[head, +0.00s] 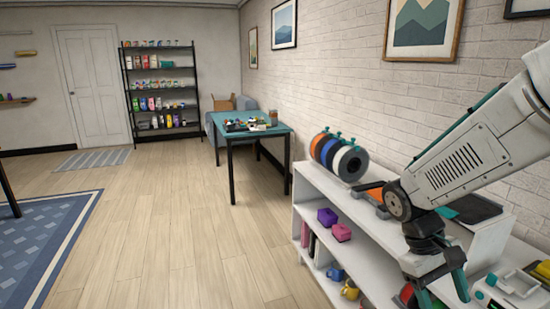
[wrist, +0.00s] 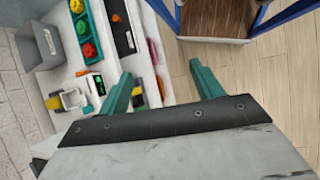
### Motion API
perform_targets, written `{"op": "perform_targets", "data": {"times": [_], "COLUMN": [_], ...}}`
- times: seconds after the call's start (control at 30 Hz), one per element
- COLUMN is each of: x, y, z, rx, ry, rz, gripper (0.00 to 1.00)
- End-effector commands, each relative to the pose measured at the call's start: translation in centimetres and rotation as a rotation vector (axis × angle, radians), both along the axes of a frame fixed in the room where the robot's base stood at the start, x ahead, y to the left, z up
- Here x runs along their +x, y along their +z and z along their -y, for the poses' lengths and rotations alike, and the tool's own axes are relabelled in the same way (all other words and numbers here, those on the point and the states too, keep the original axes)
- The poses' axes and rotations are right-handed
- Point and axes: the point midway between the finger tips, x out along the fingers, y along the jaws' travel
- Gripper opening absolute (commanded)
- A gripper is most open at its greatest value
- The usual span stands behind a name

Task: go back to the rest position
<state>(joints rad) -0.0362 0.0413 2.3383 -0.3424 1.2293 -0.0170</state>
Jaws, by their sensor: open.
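My gripper (head: 443,291) hangs at the lower right of the head view, in front of the white shelf unit (head: 380,235). Its two teal fingers are spread apart, with nothing between them. In the wrist view my gripper (wrist: 160,78) is also open and empty. There its left finger overlaps the edge of the white surface and its right finger shows against the wooden floor (wrist: 235,68). My arm reaches in from the right edge of the head view.
A teal table (head: 270,133) and a black rack (head: 161,100) stand farther back. The wrist view shows a grey bin (wrist: 38,46) and a green tray (wrist: 82,25).

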Motion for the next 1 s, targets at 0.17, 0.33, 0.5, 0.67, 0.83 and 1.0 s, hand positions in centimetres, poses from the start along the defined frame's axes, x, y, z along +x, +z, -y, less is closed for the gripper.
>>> {"op": "perform_targets", "data": {"times": [0.17, 0.33, 0.5, 0.67, 0.83, 1.0], "x": [-4.0, -7.4, -10.2, -11.5, -11.9, -11.9], "y": [3.6, 6.1, 8.2, 9.8, 10.9, 10.9], "z": [-2.2, -4.2, -5.4, -5.3, -5.3, -5.3], "rx": [0.108, 0.207, 0.284, 0.302, 0.307, 0.307], "ry": [-0.116, -0.195, -0.234, -0.23, -0.225, -0.226], "rz": [0.142, 0.277, 0.412, 0.517, 0.572, 0.575], "gripper": [0.66, 0.66, 0.66, 0.66, 0.66, 0.66]}}
